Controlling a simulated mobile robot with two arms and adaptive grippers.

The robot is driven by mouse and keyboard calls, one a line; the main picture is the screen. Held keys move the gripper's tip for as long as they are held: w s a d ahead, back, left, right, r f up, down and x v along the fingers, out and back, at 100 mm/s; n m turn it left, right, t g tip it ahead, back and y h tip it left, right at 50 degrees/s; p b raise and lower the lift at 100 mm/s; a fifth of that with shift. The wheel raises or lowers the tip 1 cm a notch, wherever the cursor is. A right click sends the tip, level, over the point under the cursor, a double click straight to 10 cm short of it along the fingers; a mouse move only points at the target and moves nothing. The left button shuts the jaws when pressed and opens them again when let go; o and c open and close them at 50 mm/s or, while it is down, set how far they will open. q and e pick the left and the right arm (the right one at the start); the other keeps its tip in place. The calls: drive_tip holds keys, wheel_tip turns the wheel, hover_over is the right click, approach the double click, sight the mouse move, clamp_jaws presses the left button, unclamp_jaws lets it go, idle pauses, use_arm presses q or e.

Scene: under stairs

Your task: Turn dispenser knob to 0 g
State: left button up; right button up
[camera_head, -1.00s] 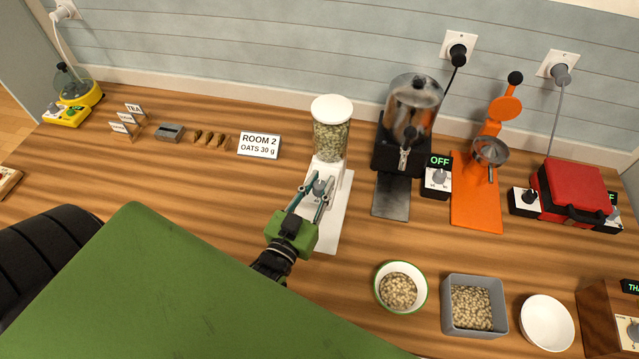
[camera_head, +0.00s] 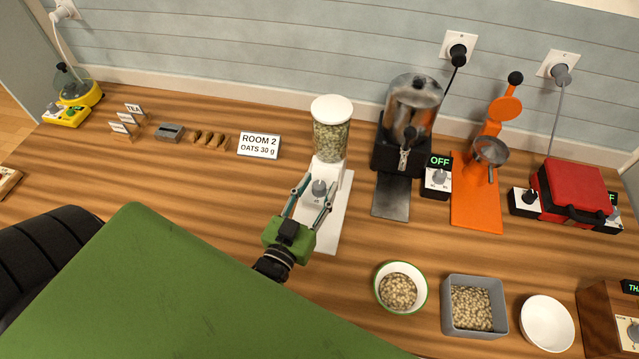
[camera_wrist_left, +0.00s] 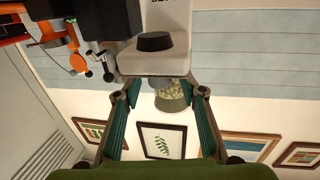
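The dispenser (camera_head: 331,138) is a white stand with a clear, white-lidded hopper of oats. Its grey knob (camera_head: 319,187) is on the front of the stand. In the left wrist view the knob (camera_wrist_left: 155,42) shows dark, on the white body, and the picture is upside down. My left gripper (camera_head: 313,196) is open in front of the dispenser. Its two teal fingers stand spread either side of the knob, and in the left wrist view the knob lies beyond the fingertips, apart from them. The dial reading is too small to tell. My right gripper is not in view.
A black machine (camera_head: 401,157) stands close right of the dispenser, with an OFF display (camera_head: 439,161). A bowl of oats (camera_head: 399,289) and a grey bin (camera_head: 473,333) sit front right.

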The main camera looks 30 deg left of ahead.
use_arm(q)
drive_tip(key=s, duration=1)
drive_tip(key=shift+s+d, duration=0.35)
drive_tip(key=shift+d, duration=0.05)
